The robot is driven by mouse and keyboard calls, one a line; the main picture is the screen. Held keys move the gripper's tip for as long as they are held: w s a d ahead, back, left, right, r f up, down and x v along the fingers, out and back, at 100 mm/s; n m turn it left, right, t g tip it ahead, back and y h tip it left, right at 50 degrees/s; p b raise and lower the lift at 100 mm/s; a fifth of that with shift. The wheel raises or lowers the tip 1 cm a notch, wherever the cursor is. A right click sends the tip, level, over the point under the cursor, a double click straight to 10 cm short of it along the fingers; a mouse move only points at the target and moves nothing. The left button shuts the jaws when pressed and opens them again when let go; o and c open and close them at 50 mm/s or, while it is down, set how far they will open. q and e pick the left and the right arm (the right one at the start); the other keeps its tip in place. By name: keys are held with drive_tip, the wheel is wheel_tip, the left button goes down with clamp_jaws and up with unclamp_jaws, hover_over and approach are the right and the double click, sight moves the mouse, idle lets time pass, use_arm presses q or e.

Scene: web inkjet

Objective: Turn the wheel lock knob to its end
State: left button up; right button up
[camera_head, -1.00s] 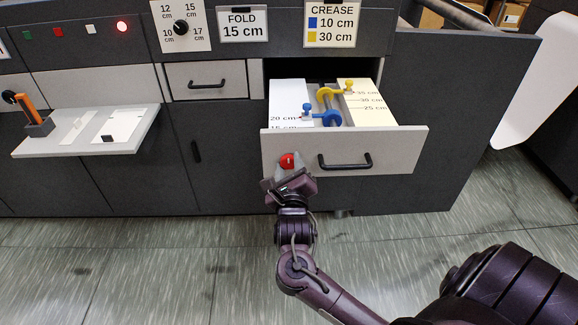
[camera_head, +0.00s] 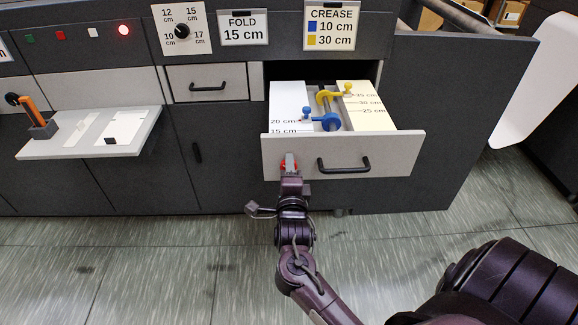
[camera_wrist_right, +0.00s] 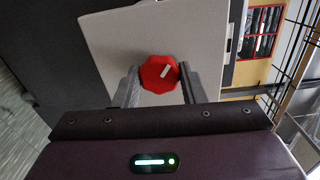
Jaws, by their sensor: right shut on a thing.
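The red wheel lock knob sits on the left part of the open drawer's pale front (camera_head: 390,155). In the right wrist view the knob (camera_wrist_right: 159,74) is faceted, with a white mark pointing to the upper right. My right gripper (camera_head: 289,162) is at the knob and covers most of it in the head view. In the wrist view its two fingers (camera_wrist_right: 160,82) lie on either side of the knob and grip it. My left gripper is not in view.
The open drawer holds a blue wheel (camera_head: 331,121) and a yellow wheel (camera_head: 324,97) on a shaft between scales. A black drawer handle (camera_head: 344,164) is right of my gripper. A pale shelf (camera_head: 75,150) juts out at left. Floor in front is clear.

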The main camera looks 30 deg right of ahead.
drive_tip(key=shift+n+p, duration=7.1)
drive_tip(key=shift+n, duration=5.5)
drive_tip(key=shift+f, duration=0.1)
drive_tip(key=o, duration=1)
